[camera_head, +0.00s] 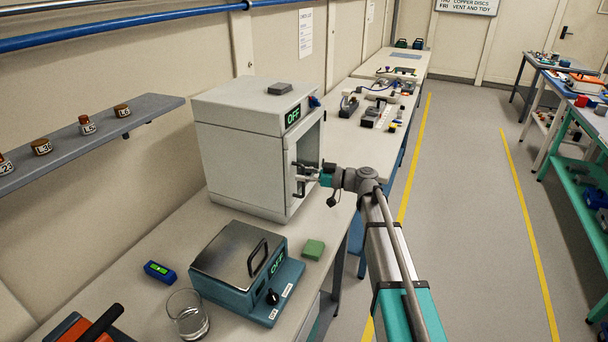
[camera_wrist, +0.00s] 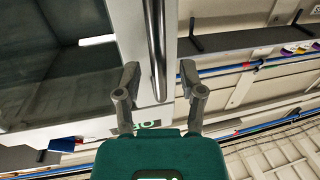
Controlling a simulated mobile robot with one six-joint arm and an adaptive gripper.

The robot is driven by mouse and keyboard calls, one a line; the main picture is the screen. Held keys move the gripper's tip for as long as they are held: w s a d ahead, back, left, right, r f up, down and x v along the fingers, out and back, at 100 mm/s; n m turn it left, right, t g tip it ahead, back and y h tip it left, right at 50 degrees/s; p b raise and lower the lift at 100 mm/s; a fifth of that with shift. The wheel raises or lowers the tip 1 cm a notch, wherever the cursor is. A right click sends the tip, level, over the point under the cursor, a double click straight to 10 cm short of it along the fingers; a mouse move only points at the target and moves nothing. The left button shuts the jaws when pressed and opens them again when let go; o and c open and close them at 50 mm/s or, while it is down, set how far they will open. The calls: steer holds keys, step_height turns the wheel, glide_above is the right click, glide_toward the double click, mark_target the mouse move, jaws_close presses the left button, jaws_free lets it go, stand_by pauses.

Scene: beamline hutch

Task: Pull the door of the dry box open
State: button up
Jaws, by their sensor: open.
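The dry box (camera_head: 240,140) is a pale grey cabinet on the bench, with a lit OFF display on its front. Its glazed door (camera_head: 309,148) faces right and looks shut. My gripper (camera_head: 302,178) is at the door's front, by the dark upright handle. In the wrist view the metal bar handle (camera_wrist: 155,45) runs between the two fingers of my gripper (camera_wrist: 159,72), which are spread on either side of it. A gap shows between the fingers and the bar. The door's glass (camera_wrist: 50,60) fills the left of that view.
A hotplate (camera_head: 245,268) with a lid, a green block (camera_head: 314,249), a glass beaker (camera_head: 187,313) and a blue device (camera_head: 160,271) stand on the near bench. A shelf (camera_head: 90,140) with jars is at left. The aisle floor (camera_head: 465,200) is clear.

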jaws_close()
stand_by(0.3)
steer(key=shift+s, duration=0.15)
stand_by(0.3)
